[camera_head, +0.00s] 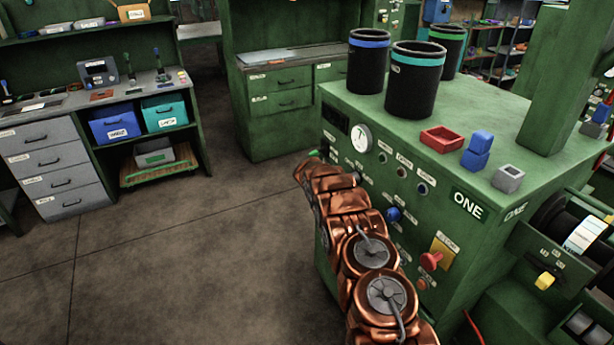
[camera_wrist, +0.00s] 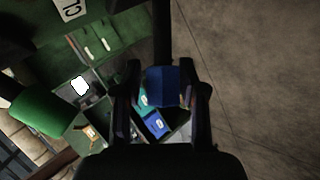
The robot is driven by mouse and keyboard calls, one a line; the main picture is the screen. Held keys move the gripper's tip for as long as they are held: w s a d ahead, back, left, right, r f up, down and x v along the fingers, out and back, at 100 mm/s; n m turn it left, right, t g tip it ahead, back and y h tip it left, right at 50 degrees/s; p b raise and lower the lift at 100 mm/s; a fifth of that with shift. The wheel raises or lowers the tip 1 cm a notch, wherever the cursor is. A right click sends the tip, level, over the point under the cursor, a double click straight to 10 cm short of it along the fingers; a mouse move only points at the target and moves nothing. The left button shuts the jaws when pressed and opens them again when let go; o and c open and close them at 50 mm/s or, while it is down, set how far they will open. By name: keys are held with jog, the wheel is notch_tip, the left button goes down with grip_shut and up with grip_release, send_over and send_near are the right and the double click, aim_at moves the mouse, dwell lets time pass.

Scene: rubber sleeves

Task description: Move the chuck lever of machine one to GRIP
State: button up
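Machine one (camera_head: 468,205) is the big green cabinet at the right of the head view, with a "ONE" plate. My copper arm reaches along its front face and hides part of the panel. My gripper is hidden at the arm's far end in the head view. In the wrist view my gripper (camera_wrist: 169,88) has its two dark fingers apart, one on each side of a blue knob (camera_wrist: 167,86) on a dark stem. The knob looks like a lever's end. Contact with the fingers is not clear. I cannot read any GRIP mark.
The panel carries a gauge (camera_head: 360,138), a blue knob (camera_head: 393,214) and a red button (camera_head: 430,261). A green rounded part (camera_wrist: 40,112) is left in the wrist view. The floor (camera_head: 190,260) is clear.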

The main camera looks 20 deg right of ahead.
jog(key=o, duration=0.3)
jog(key=shift+a, duration=0.1)
jog(key=shift+v, duration=1)
jog(key=v, duration=1)
dwell(0.8)
